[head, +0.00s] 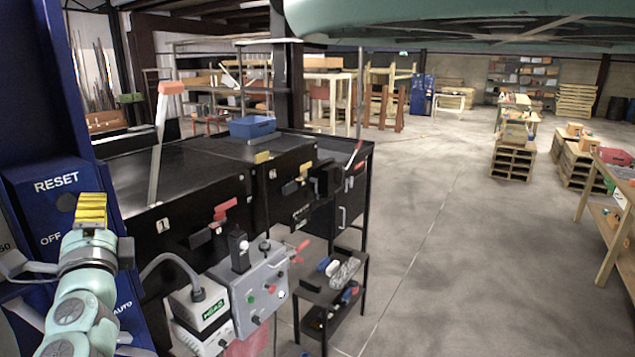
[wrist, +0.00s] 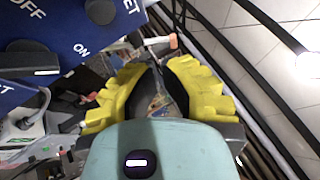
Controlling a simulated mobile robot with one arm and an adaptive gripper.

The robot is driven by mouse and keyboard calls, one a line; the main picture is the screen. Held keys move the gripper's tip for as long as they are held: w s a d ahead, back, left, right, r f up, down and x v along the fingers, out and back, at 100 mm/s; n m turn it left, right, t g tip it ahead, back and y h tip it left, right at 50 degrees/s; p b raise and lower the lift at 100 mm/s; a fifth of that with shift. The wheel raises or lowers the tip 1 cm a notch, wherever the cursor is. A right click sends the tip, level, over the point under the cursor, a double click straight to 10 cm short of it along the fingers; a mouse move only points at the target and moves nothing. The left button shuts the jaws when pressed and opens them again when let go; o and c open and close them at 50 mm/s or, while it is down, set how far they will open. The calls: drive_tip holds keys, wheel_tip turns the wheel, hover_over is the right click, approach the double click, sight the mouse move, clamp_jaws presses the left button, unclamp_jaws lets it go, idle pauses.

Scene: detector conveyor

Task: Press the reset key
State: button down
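The reset key is a round black button (head: 66,202) on the blue control panel (head: 28,185), below the white word RESET. My gripper (head: 91,212) has yellow ribbed fingers and is just to the right of and below the key in the head view. Its fingers come together at the tips and look shut, with nothing seen held. In the wrist view, the yellow fingers (wrist: 158,70) are at the centre, with the panel (wrist: 65,35) at upper left. A black round button (wrist: 100,11) shows there beside cut-off letters ET. I see no contact between fingertips and key.
The panel also has OFF, ON and AUTO labels and a black knob (wrist: 32,62). A black conveyor housing (head: 215,170) stands to the right, with a blue bin (head: 252,127) on top. A grey control box (head: 255,290) stands low in front. Open floor (head: 440,220) lies further right.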

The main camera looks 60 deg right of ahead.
sight(66, 203)
drive_tip(key=w+b, duration=0.1)
drive_tip(key=w, duration=0.6)
drive_tip(key=c, duration=1.7)
unclamp_jaws()
drive_tip(key=shift+a, duration=0.1)
clamp_jaws()
drive_tip(key=shift+w, duration=0.1)
drive_tip(key=shift+w, duration=0.25)
